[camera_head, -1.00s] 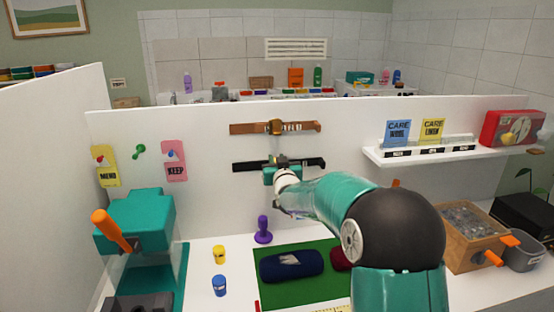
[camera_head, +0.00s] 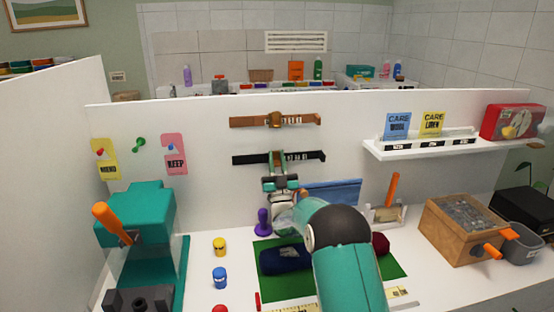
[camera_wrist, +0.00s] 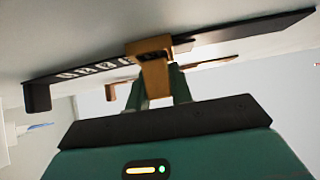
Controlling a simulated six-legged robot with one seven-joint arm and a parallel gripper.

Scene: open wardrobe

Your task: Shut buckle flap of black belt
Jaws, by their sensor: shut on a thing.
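The black belt (camera_head: 245,159) is fixed flat along the white panel, below a brown belt. In the wrist view the black belt (camera_wrist: 250,30) runs across the top, with a row of pale marks on its left part. Its brass-coloured buckle (camera_wrist: 150,47) sits mid-belt, and the buckle flap (camera_wrist: 156,78) stands out from the belt. My gripper (camera_wrist: 157,90) has its green fingers on both sides of the flap and is shut on it. In the head view my gripper (camera_head: 278,168) is just below the buckle, which it partly covers.
The brown belt (camera_head: 245,122) hangs above. A shelf (camera_head: 380,153) juts out at right.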

